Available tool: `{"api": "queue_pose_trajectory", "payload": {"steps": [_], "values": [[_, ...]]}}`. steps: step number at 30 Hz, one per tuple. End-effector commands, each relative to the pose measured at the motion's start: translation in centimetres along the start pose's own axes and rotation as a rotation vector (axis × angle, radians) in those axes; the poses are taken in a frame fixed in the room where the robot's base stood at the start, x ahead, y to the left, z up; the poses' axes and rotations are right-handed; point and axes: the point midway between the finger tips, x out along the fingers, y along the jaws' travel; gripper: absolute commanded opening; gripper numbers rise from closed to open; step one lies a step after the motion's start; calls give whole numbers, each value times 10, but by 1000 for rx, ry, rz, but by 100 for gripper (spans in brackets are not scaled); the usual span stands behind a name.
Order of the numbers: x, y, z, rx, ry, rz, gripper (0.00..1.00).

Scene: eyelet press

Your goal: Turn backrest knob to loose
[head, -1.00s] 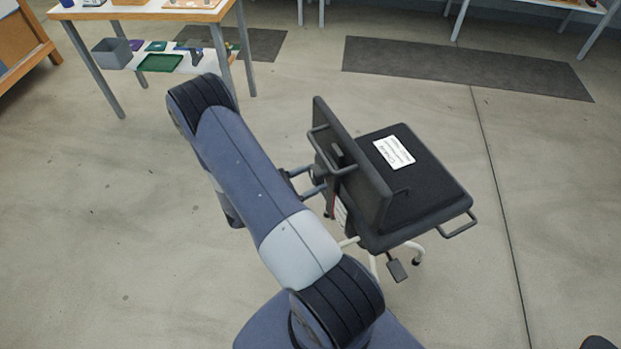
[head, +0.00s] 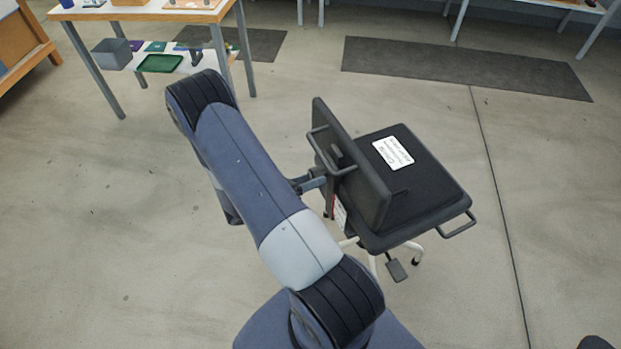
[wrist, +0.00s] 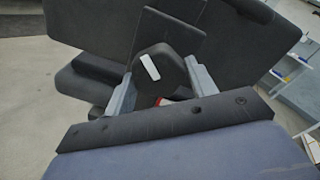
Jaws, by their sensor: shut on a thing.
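The chair (head: 425,185) stands on the floor, its dark backrest (head: 350,165) turned towards my arm. A white label lies on the seat. In the wrist view the dark backrest knob (wrist: 158,68), with a pale stripe on it, is between the two grey fingers of my gripper (wrist: 157,82). The fingers are shut on the knob from both sides. In the head view my gripper (head: 315,181) is at the rear of the backrest, and the knob cannot be made out there.
A workbench (head: 150,14) with a lower shelf holding a grey bin (head: 112,54) and a green tray (head: 160,63) stands at the back left. A dark mat (head: 465,68) lies behind the chair.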

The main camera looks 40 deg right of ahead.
Motion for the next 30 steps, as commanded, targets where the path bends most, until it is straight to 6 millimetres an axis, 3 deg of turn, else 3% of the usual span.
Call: {"api": "queue_pose_trajectory", "payload": {"steps": [30], "values": [[0,-2,4,-951,74,-10,31]]}}
